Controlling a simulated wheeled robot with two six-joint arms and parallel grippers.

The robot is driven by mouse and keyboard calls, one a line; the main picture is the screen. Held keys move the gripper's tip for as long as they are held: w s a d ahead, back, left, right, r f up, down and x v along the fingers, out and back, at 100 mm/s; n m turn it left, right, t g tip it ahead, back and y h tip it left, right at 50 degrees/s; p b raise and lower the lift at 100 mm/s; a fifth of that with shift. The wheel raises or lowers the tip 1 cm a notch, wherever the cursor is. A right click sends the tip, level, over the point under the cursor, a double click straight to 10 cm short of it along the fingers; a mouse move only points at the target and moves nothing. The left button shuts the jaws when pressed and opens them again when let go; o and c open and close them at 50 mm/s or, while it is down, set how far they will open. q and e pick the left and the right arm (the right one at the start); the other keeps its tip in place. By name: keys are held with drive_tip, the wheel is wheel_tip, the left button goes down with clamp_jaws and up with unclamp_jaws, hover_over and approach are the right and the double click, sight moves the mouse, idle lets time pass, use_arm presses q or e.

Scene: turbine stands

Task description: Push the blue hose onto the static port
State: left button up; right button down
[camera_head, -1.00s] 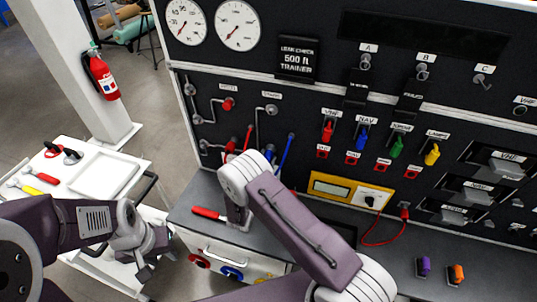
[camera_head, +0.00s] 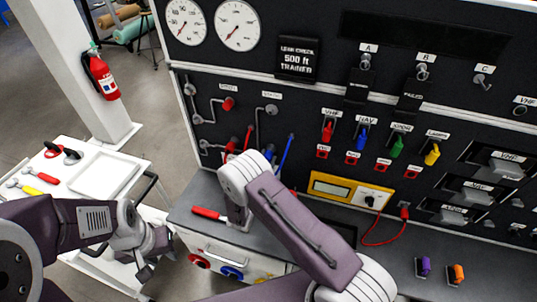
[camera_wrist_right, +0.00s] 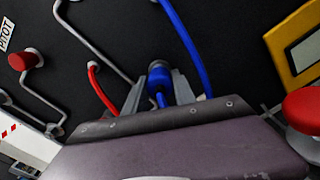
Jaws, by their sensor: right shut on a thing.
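The blue hose shows in the head view (camera_head: 286,154) as a slanted length beside my right forearm. In the right wrist view, a blue hose length (camera_wrist_right: 187,45) runs up past the right finger. My right gripper (camera_wrist_right: 159,88) is shut on a blue hose end (camera_wrist_right: 159,76), which points at the dark panel. The static port (camera_head: 271,109), under its label, is a grey fitting with a bent tube running down. Whether the hose end touches any port cannot be told. In the head view my right fingers are hidden by the arm. My left gripper (camera_head: 154,264) is open and empty at lower left.
A red-capped pitot fitting (camera_head: 227,104) and a red hose (camera_wrist_right: 100,88) are left of the held end. A red-handled tool (camera_head: 208,213) lies on the bench. A yellow meter (camera_head: 350,190) stands at right. A white tool cart (camera_head: 62,205) is at left.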

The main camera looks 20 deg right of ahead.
drive_tip(key=shift+s+a, duration=0.1)
drive_tip(key=shift+s, duration=0.05)
drive_tip(key=shift+s+a, duration=0.2)
drive_tip(key=shift+s, duration=0.15)
idle(0.3)
drive_tip(key=v, duration=0.3)
idle(0.4)
